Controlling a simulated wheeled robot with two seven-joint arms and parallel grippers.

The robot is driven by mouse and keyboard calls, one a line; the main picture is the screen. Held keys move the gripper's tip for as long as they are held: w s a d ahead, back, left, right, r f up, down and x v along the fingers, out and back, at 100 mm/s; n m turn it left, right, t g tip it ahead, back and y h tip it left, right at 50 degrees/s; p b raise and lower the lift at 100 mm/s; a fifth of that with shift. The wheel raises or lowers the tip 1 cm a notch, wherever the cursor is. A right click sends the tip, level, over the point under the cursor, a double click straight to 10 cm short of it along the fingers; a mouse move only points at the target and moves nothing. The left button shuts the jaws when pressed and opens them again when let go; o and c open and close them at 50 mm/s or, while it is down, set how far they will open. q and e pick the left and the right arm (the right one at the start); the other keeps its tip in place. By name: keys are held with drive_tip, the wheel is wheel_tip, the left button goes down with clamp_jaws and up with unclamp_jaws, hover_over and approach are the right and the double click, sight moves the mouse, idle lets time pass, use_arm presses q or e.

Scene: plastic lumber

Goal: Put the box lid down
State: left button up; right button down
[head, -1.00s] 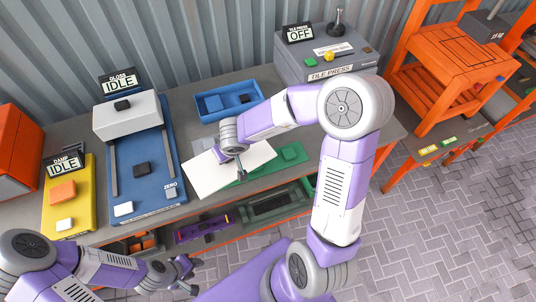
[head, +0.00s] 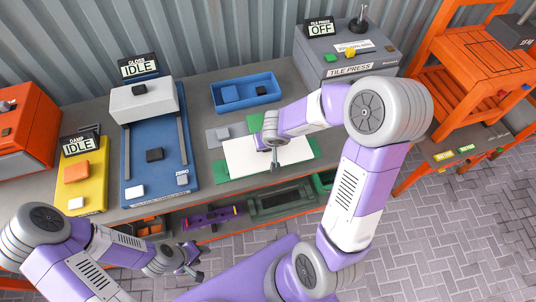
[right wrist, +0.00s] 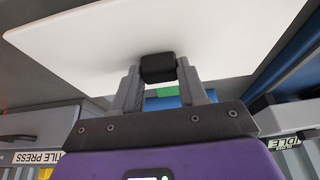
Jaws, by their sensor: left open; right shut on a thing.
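The box lid is a flat white panel (head: 240,160) with a black knob (right wrist: 158,67). My right gripper (head: 273,160) is shut on the knob, and its two fingers show on either side of it in the right wrist view (right wrist: 158,85). The lid is over the green mat (head: 307,148) on the bench, with green showing around its edges. I cannot tell whether the lid touches what is beneath it, and whatever lies under it is hidden. My left gripper (head: 190,262) is open and empty, low in front of the bench and away from the lid.
A blue tray (head: 262,103) stands behind the lid. Grey pieces (head: 217,137) lie at its left. The tile press (head: 345,62) is at back right, and the blue gloss machine (head: 140,180) and yellow damp machine (head: 95,195) are at left. A shelf below holds a green box (head: 280,202).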

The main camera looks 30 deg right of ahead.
sight(268, 151)
drive_tip(key=shift+f+b, duration=1.7)
drive_tip(key=shift+f, duration=0.25)
drive_tip(key=shift+r, duration=0.1)
drive_tip(key=c, duration=0.6)
unclamp_jaws()
